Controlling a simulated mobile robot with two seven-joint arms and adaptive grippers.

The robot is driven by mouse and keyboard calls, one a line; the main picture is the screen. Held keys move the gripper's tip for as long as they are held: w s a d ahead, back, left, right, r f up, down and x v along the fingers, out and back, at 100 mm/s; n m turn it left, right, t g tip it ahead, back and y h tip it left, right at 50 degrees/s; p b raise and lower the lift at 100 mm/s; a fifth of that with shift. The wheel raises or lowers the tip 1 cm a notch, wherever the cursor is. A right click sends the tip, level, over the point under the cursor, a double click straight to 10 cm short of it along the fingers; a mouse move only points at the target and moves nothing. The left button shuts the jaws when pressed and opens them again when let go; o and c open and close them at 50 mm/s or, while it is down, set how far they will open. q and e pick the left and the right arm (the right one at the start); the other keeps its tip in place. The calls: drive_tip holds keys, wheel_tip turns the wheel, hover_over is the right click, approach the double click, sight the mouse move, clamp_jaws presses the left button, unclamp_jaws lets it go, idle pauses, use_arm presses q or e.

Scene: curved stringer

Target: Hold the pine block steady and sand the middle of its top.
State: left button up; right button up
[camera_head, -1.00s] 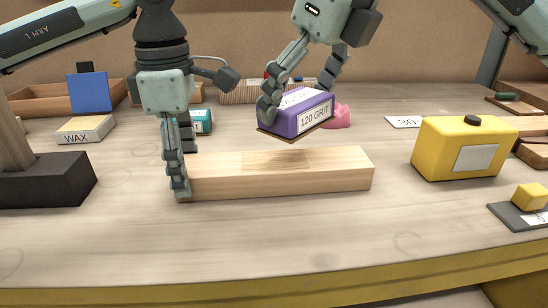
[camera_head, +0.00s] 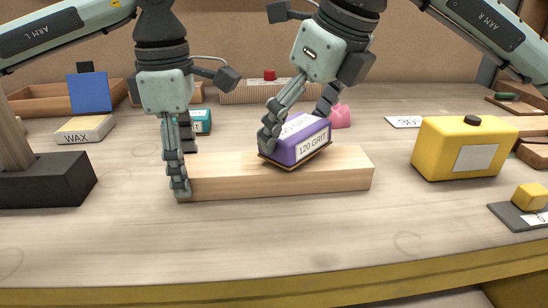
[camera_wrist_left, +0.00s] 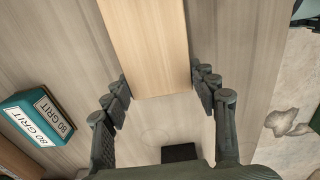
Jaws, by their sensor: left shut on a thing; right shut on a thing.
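The pale pine block (camera_head: 345,172) lies lengthwise across the bench. My left gripper (camera_head: 181,168) is shut on its left end, one finger on the near side and one on the far side. In the left wrist view the pine block (camera_wrist_left: 148,45) sits between the fingers (camera_wrist_left: 160,88). My right gripper (camera_head: 297,118) is shut on the purple 120 grit sanding block (camera_head: 303,142), gripped at its sides. Its brown underside is at the middle of the pine top, seemingly touching, though contact cannot be told for sure. The sanding block hides the darker patch there.
A teal 80 grit block (camera_head: 201,121) is behind my left gripper. A yellow container (camera_head: 440,150) stands right, a black-based post (camera_head: 45,180) left, with a wax block (camera_head: 85,129) behind it. A pink object (camera_head: 341,116) is behind the sanding block.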

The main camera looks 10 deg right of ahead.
use_arm(q)
drive_tip(key=shift+a+f, duration=0.15)
drive_tip(key=shift+f, duration=0.2)
use_arm(e)
drive_tip(key=shift+f, duration=0.7)
use_arm(q)
drive_tip(key=shift+s, duration=0.1)
use_arm(e)
drive_tip(key=shift+a, duration=0.15)
drive_tip(key=shift+a+r, duration=0.1)
drive_tip(key=shift+a, duration=1.25)
drive_tip(key=shift+d, duration=0.1)
drive_tip(key=shift+d, duration=1.45)
drive_tip(key=shift+a, duration=0.1)
drive_tip(key=shift+a+f, duration=0.2)
drive_tip(key=shift+a, duration=1.25)
